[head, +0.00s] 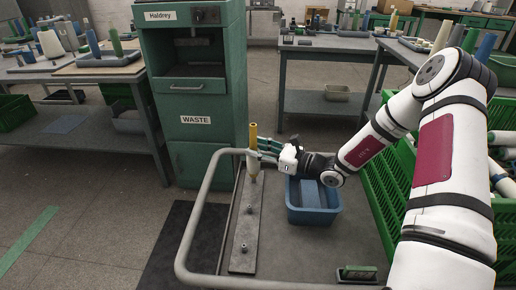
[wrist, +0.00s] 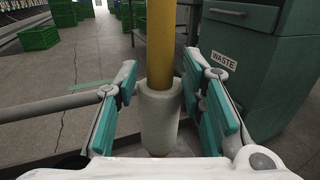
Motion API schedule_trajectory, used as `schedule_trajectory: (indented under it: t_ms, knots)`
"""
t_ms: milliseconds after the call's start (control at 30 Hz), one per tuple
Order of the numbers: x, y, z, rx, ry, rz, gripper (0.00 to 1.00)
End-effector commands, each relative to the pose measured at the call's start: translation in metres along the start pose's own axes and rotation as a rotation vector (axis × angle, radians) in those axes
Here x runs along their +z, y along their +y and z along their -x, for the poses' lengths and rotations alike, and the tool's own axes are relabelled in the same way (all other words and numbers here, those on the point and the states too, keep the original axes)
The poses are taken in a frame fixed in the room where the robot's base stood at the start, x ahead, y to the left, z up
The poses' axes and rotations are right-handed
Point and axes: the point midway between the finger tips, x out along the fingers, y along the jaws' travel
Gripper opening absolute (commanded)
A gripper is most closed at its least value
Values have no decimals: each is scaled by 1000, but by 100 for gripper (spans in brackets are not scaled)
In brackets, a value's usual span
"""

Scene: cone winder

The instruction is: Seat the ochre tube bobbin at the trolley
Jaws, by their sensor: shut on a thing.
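The ochre tube bobbin (head: 253,137) stands upright in my gripper (head: 262,153), at the far end of the trolley (head: 345,247). In the wrist view its bare ochre tube (wrist: 160,40) rises from a pale wound lower part (wrist: 160,115). The teal fingers of my gripper (wrist: 163,95) are on both sides of it, shut on it. The bobbin is over the far end of a grey peg strip (head: 241,228) on the trolley. Its foot is partly hidden, so I cannot tell whether it is on a peg or above one.
Two bare pegs, one mid-strip (head: 250,209) and one nearer (head: 244,247), stand on the strip. A blue bin (head: 313,214) sits right of it. The trolley's tube rail (head: 196,225) borders the left. A green waste cabinet (head: 212,100) stands behind; green crates (head: 375,190) are at right.

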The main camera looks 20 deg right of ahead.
Motion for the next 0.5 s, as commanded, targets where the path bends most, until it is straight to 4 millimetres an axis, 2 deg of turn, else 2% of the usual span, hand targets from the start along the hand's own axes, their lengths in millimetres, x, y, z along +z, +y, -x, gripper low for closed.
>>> schedule_trajectory:
  t_ms: [500]
  knots:
    - [-12,0,0,0,-1,-1,7]
